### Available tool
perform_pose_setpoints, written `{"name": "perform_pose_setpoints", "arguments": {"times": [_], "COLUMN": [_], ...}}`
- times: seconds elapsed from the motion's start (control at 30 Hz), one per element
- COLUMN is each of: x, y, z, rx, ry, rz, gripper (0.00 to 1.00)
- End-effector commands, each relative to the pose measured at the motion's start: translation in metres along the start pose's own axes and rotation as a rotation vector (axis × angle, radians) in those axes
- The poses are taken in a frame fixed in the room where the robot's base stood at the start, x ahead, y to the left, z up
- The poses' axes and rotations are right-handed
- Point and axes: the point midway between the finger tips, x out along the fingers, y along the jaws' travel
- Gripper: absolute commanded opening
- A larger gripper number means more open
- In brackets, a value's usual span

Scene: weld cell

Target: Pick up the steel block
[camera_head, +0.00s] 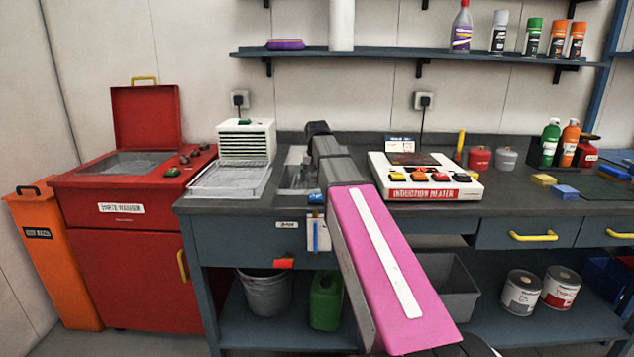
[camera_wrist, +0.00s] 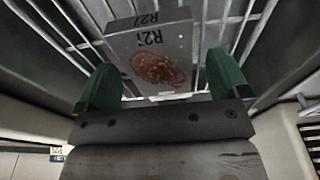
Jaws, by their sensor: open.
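The steel block (camera_wrist: 150,42) is grey, marked "R27" on two faces, with a reddish-brown rust patch on the face towards the camera. In the wrist view it is at the top middle, on or just over a rack of metal bars (camera_wrist: 258,35). My gripper (camera_wrist: 163,78) is open, with one green finger to the left and one to the right of the block's lower part. I cannot tell whether either finger touches it. In the head view my pink arm reaches to the sink area, and the block and fingers are hidden.
The sink (camera_head: 297,172) lies between a white vented unit (camera_head: 246,141) with a wire tray (camera_head: 228,180) on the left and the induction heater (camera_head: 427,178) on the right. A red parts washer (camera_head: 125,205) with raised lid stands farther left. A shelf (camera_head: 400,53) runs above.

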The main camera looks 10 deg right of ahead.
Motion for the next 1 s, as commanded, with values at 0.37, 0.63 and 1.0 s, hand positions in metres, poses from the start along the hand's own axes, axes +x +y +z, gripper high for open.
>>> {"name": "perform_pose_setpoints", "arguments": {"times": [0.37,0.63,1.0], "x": [0.0,-0.002,-0.035], "y": [0.0,0.0,0.0], "z": [0.0,0.0,-0.007], "rx": [0.0,0.0,0.0], "ry": [0.0,0.001,0.003], "rz": [0.0,0.0,0.0], "gripper": [0.22,0.06,0.06]}}
